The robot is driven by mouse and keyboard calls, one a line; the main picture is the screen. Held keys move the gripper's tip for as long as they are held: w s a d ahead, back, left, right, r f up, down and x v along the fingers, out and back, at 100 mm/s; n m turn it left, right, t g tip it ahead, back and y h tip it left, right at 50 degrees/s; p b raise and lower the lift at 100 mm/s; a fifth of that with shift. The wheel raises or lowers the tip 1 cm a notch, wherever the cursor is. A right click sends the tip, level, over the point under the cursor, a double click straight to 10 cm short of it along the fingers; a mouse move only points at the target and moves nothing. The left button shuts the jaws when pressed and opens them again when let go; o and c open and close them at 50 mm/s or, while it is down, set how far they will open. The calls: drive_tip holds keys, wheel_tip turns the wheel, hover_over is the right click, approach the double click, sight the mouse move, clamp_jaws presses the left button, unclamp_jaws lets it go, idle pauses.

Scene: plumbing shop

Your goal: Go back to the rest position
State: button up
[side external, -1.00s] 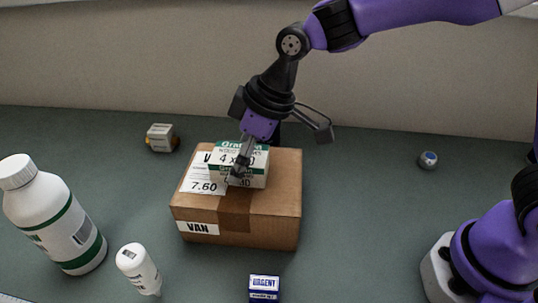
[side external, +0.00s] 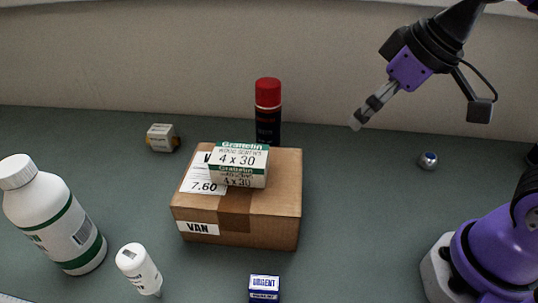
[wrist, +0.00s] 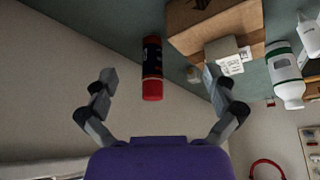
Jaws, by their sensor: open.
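My gripper (side external: 366,113) is open and empty in the side external view, raised above the table at the right, well apart from the cardboard box. In the wrist view its two fingers (wrist: 158,88) are spread wide with nothing between their tips. The cardboard box (side external: 270,205) stands on the table near the middle. A small white and green screw box (side external: 238,165), marked 4 x 30, rests on top of it. Both boxes also show in the wrist view, the cardboard box (wrist: 205,32) at the top and the screw box (wrist: 222,50) on it.
A red-capped can (side external: 267,110) stands behind the box. A large white bottle (side external: 55,215) and a small white bottle (side external: 139,270) stand at left. A blue URGENT box (side external: 264,288) is in front. A small beige box (side external: 161,138) and a ball (side external: 428,161) lie farther back.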

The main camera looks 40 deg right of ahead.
drive_tip(key=s+d+f+m, duration=0.1)
drive_tip(key=s+d+f+m+h, duration=0.1)
drive_tip(key=s+d, duration=0.1)
drive_tip(key=shift+s+d+f, duration=0.15)
drive_tip(key=shift+d+f, duration=0.05)
drive_tip(key=shift+d, duration=0.05)
